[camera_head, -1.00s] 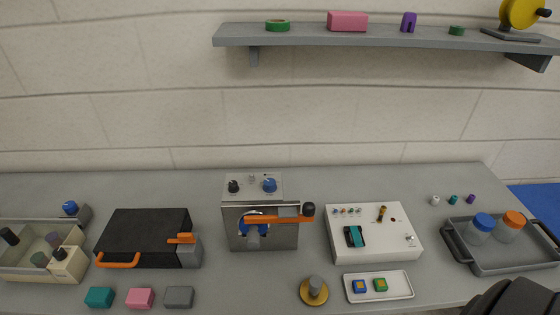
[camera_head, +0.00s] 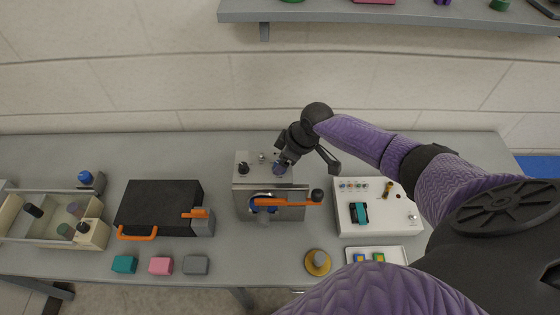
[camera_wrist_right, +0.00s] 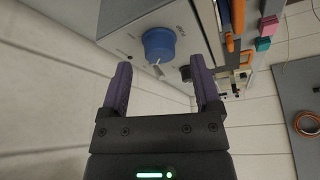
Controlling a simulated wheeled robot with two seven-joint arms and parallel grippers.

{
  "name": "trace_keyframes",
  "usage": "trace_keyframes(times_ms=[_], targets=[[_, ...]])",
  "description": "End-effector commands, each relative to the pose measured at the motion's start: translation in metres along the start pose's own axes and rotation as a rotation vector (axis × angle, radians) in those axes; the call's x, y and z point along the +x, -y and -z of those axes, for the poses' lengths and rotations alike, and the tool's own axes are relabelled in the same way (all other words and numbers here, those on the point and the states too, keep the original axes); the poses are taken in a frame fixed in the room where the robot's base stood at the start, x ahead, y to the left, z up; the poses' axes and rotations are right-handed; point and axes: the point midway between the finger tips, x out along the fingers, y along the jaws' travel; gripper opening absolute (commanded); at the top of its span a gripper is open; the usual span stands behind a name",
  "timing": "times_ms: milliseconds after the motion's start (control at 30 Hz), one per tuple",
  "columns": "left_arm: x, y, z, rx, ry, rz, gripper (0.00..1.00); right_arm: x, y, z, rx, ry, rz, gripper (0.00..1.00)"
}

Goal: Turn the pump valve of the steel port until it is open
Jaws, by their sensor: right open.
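The steel port (camera_head: 244,205) is a metal box on the bench. Its top carries a blue knob (camera_head: 279,168), a black knob (camera_head: 243,168) and a small toggle. Its front has a blue ring with a grey handle and an orange lever (camera_head: 295,202) reaching right to a black ball. My right gripper (camera_head: 287,160) is over the top right of the box, close to the blue knob, and partly hides it. In the wrist view the blue knob (camera_wrist_right: 159,43) lies ahead, between my open right gripper's (camera_wrist_right: 162,72) purple fingers, apart from them. A white pointer mark shows on it. My left gripper is out of view.
A black case (camera_head: 155,205) stands left of the port. A white panel box (camera_head: 375,220) stands on the right, partly under my right arm. A brass post (camera_head: 317,262) is in front. A shelf (camera_head: 400,14) hangs above. Coloured blocks lie at the front edge.

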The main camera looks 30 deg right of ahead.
Motion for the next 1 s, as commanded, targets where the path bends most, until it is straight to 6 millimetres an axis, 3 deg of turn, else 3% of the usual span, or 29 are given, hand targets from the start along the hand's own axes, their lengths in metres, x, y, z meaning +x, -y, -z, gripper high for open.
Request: trace_keyframes(times_ms=[133, 467, 833, 867, 1000], targets=[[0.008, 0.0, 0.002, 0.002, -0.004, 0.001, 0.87, 0.019, 0.0, 0.0, 0.001, 0.0, 0.001, 0.81], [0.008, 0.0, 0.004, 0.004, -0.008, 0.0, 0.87, 0.022, 0.0, 0.0, 0.001, -0.001, -0.001, 0.81], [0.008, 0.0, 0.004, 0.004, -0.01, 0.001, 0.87, 0.022, 0.0, 0.0, 0.001, -0.001, -0.001, 0.04], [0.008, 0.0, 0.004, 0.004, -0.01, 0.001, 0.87, 0.022, 0.0, 0.0, 0.001, -0.001, -0.001, 0.0], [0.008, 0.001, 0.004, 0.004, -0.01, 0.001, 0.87, 0.022, 0.0, 0.0, 0.002, -0.001, -0.001, 0.0]])
